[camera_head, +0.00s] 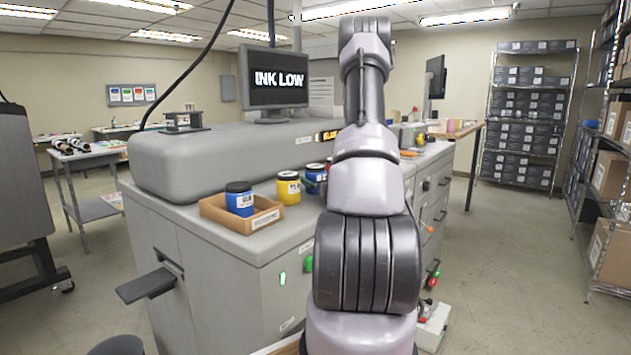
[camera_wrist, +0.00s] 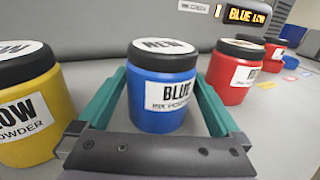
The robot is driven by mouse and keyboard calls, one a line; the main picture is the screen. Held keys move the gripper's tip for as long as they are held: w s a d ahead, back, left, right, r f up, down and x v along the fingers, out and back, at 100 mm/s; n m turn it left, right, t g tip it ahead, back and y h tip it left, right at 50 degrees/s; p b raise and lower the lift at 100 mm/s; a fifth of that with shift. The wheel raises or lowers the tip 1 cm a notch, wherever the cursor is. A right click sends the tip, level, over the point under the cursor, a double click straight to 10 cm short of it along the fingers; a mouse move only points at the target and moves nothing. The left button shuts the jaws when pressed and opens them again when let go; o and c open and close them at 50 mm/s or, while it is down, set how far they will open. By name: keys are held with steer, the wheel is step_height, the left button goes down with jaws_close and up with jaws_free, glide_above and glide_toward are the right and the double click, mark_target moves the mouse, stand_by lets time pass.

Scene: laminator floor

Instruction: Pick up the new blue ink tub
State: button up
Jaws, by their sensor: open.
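The new blue ink tub (camera_wrist: 162,98) stands upright on the grey surface in the middle of the wrist view. It has a black lid with a white "NEW" top and a label reading "BLUE INK POWDER". My gripper (camera_wrist: 162,88) is open, with one teal finger on each side of the tub. I cannot tell whether either finger touches it. In the head view a blue tub (camera_head: 315,176) shows just left of my arm, which hides most of my gripper.
A yellow tub (camera_wrist: 30,108) stands left of my gripper and a red tub (camera_wrist: 233,72) close on its right. Another blue tub (camera_head: 239,200) sits in a cardboard tray (camera_head: 263,221) at the machine's corner. A monitor (camera_head: 274,80) reads "INK LOW"; a small panel (camera_wrist: 246,16) reads "BLUE LOW".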

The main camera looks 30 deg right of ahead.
steer(key=shift+w, duration=0.1)
steer(key=shift+c, duration=0.3)
steer(key=c, duration=1.4)
steer(key=shift+o, duration=0.2)
steer(key=shift+r, duration=0.15)
